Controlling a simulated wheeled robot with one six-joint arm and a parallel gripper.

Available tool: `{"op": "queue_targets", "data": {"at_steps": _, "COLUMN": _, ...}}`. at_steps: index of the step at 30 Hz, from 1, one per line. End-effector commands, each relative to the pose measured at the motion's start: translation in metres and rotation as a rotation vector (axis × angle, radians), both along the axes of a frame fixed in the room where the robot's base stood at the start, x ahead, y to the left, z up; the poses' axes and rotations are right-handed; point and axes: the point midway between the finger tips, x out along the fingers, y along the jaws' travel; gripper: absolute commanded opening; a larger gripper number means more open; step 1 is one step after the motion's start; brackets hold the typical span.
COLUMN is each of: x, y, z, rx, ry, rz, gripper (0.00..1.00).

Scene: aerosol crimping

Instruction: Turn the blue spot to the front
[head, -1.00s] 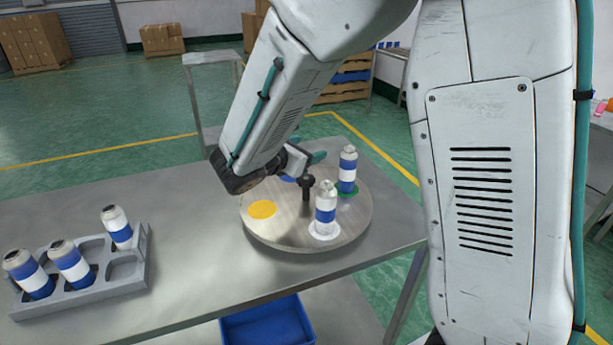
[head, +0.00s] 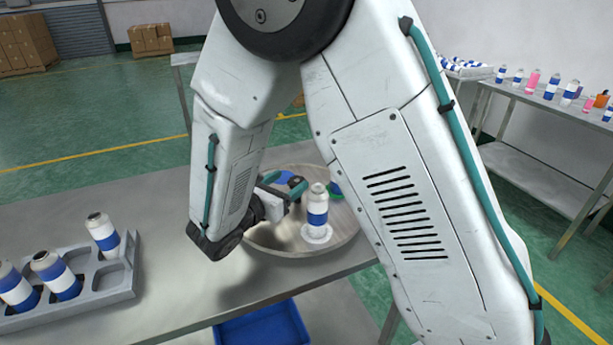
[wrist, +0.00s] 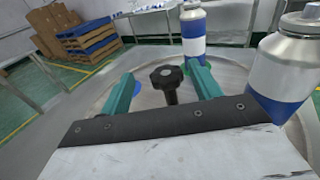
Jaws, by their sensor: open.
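A round turntable (head: 345,236) stands on the metal table. Its blue spot (head: 283,177) is bare and lies on the far side; in the wrist view a small piece of it (wrist: 137,88) shows beside the left finger. A can (head: 317,206) stands upright on the white spot (head: 317,234). The green spot (head: 335,188) is mostly hidden by my arm, and the yellow spot is hidden. A black knob (wrist: 167,76) rises at the turntable's middle. My gripper (wrist: 159,74) is open, its teal fingers either side of the knob in the picture; contact cannot be told.
Two cans stand close on the right in the wrist view, one farther (wrist: 193,40) and one near (wrist: 283,68). A grey rack (head: 122,281) with several cans is at the table's left. A blue bin (head: 262,327) sits below.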

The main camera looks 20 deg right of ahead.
Motion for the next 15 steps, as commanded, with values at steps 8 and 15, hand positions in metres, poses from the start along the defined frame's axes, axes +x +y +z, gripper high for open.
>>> {"op": "queue_targets", "data": {"at_steps": 8, "x": -0.017, "y": 0.011, "z": -0.012, "rx": -0.043, "ry": -0.036, "rz": 0.033, "gripper": 0.63}}
{"op": "queue_targets", "data": {"at_steps": 15, "x": 0.0, "y": -0.016, "z": -0.012, "rx": -0.043, "ry": -0.039, "rz": 0.031, "gripper": 0.63}}
